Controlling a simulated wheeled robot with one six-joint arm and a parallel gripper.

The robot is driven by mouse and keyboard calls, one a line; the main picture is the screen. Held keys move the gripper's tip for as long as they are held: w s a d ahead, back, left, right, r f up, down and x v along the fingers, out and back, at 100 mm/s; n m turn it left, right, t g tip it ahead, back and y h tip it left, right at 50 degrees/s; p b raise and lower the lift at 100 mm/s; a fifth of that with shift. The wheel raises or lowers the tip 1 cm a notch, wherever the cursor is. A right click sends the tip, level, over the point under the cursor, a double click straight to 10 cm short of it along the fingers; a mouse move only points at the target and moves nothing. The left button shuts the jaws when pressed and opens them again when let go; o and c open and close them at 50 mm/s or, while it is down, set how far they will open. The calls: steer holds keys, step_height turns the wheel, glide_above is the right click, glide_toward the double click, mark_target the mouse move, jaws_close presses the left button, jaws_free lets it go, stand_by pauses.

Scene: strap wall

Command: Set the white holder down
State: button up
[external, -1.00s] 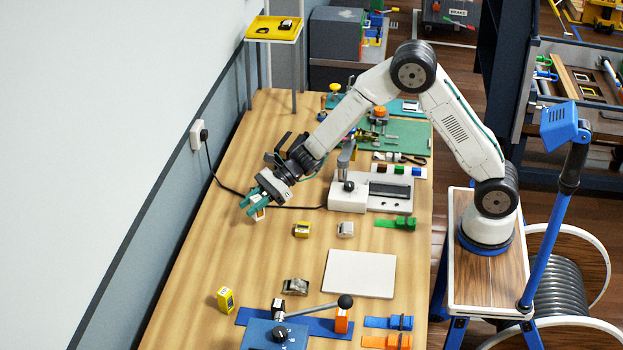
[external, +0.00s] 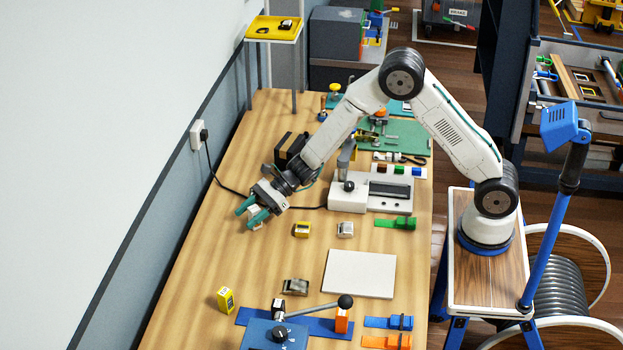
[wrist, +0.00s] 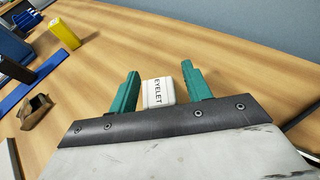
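The white holder (wrist: 158,92), marked EYELET, is between the two teal fingers of my gripper (wrist: 155,70) in the wrist view. The fingers are spread, with a clear gap on the right side and a narrow one on the left. In the external view my gripper (external: 247,217) is low over the far left part of the table. A little of the holder (external: 256,212) shows between the fingers there and appears to be on the tabletop. Its underside is hidden.
A white plate (external: 360,273) lies nearer. A black cable (external: 225,183) runs behind my gripper. Bare wood lies in front of it.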

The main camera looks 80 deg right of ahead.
steer(key=shift+r, duration=0.2)
steer(key=v, duration=1.2)
steer(key=s+a+r+n+g, duration=0.4)
steer(key=s+r+n, duration=0.25)
steer(key=s, duration=0.35)
steer(key=s+a+r+n+g, duration=0.3)
steer(key=s+a+r+n, duration=0.25)
steer(key=s+n, duration=0.35)
steer(key=s+d+r+n+h, duration=0.1)
steer(key=s+d+n+h, duration=0.3)
steer(key=s, duration=0.7)
steer(key=s+d+r+n+g+h, duration=0.1)
steer(key=s+d+n+h, duration=0.4)
steer(key=s, duration=0.7)
steer(key=shift+s+d+r+n+h, duration=0.2)
steer(key=shift+d+n+h, duration=0.1)
steer(key=shift+d+n, duration=0.8)
